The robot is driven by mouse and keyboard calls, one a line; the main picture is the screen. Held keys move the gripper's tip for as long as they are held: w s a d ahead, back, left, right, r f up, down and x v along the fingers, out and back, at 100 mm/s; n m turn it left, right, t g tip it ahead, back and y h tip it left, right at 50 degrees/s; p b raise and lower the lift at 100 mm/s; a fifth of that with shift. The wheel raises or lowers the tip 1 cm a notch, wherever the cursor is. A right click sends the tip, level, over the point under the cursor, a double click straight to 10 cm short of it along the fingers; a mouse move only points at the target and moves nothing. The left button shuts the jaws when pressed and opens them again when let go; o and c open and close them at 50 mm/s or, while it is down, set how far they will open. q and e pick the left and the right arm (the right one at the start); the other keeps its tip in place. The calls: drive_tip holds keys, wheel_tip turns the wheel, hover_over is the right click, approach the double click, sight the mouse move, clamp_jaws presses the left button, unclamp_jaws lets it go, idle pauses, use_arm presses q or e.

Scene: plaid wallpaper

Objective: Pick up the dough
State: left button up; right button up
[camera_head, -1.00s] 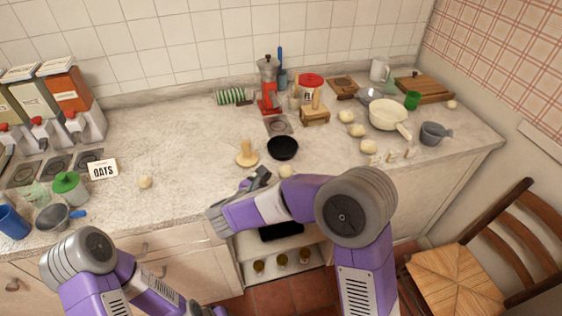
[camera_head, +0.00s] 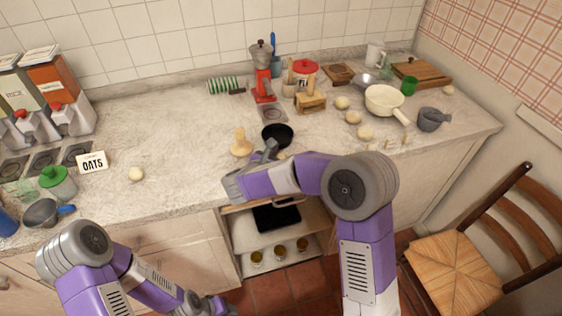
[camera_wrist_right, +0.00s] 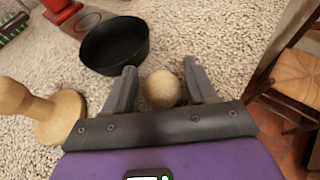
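A pale round dough ball (camera_wrist_right: 162,89) sits on the counter between the two fingers of my right gripper (camera_wrist_right: 160,72) in the right wrist view. The fingers are apart with the ball between them, and thin gaps seem to show at its sides. In the head view my right gripper (camera_head: 268,151) is low over the counter, just in front of the black bowl, and mostly hides this ball. Other dough balls (camera_head: 353,117) lie farther right, and one (camera_head: 136,174) lies at left. My left gripper (camera_head: 208,305) is low at the bottom edge, away from the counter; its fingers are unclear.
A black bowl (camera_head: 277,134) is just beyond my right gripper; a wooden press (camera_head: 241,146) stands to its left. A cream pan (camera_head: 384,98) is at right.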

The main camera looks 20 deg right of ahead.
drive_tip(key=c, duration=0.7)
drive_tip(key=shift+r, duration=0.1)
